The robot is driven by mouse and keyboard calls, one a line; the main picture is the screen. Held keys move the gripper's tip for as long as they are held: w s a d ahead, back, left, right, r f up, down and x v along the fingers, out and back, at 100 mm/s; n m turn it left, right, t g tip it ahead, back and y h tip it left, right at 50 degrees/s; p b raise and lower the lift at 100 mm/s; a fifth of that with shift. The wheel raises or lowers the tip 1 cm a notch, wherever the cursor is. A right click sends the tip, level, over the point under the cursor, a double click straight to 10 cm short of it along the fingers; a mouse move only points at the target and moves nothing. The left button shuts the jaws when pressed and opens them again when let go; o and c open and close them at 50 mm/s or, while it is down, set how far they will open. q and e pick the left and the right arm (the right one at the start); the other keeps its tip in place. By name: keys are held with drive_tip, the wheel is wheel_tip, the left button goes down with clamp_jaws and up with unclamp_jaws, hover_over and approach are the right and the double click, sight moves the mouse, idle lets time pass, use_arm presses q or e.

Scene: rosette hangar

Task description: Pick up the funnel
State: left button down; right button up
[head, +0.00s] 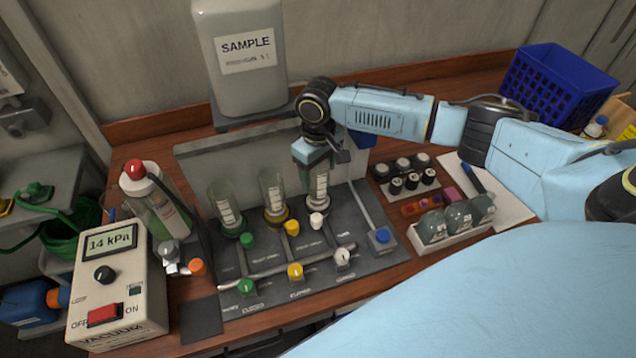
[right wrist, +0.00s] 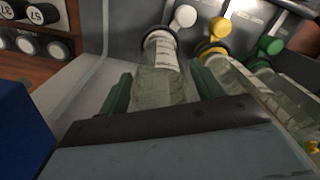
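Three clear funnels with white labels stand on the dark filter manifold (head: 262,287): a green-based one (head: 226,203) at left, a yellow-based one (head: 273,197) in the middle and a white-based one (head: 318,188) at right. My right gripper (head: 316,170) is above the white-based funnel, its top hidden by the gripper. In the right wrist view, the green fingers of the gripper (right wrist: 162,92) are open, one on each side of this funnel (right wrist: 160,80), with small gaps visible. The funnel appears upright and seated. My left gripper is not in view.
The SAMPLE tank (head: 240,80) stands behind the manifold. The vacuum box (head: 115,290) and red-capped bottle (head: 160,205) are at left. A bottle rack (head: 450,238), small vials (head: 410,180) and a blue basket (head: 555,85) are at right. The neighbouring yellow-based funnel is close.

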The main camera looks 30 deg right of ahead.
drive_tip(key=c, duration=1)
drive_tip(key=shift+r, duration=0.1)
